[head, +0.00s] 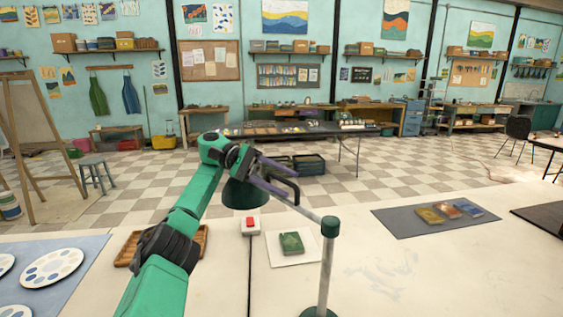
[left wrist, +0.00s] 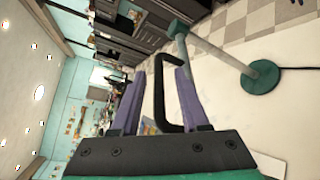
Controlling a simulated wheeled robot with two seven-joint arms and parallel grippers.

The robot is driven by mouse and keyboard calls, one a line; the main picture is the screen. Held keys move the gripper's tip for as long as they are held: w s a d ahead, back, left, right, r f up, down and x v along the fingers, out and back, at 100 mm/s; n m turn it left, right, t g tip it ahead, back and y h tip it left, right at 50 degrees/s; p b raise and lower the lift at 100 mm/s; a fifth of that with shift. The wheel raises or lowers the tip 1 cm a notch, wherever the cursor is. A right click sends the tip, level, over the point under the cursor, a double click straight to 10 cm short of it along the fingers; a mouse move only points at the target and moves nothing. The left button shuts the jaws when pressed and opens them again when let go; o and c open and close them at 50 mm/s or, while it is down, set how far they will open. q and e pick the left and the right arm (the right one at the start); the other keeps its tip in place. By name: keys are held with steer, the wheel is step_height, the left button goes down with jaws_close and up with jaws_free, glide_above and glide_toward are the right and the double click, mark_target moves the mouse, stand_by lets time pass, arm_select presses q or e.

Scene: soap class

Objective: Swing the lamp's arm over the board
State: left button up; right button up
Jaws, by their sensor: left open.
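The lamp has a grey post (head: 325,270) on a green base, with a green joint (head: 330,226) on top. Its thin arm (head: 306,212) runs left to a green shade (head: 243,195), partly hidden by my wrist. My left gripper (head: 283,180) is at the shade end with its purple fingers apart. In the left wrist view a black U-shaped handle (left wrist: 160,72) shows between the fingers (left wrist: 160,88); contact cannot be told. The shade hangs behind a white board (head: 300,260) bearing a green block (head: 291,243). My right gripper is not in view.
A red button on a white box (head: 250,225) stands left of the board. A wooden tray (head: 126,250) lies behind my left arm. A dark mat (head: 405,226) with several coloured blocks lies at right. The table between the post and that mat is clear.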

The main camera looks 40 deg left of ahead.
arm_select(q)
step_height(320, 180, up, 20)
steer(key=p, duration=1.4)
steer(key=shift+c, duration=0.3)
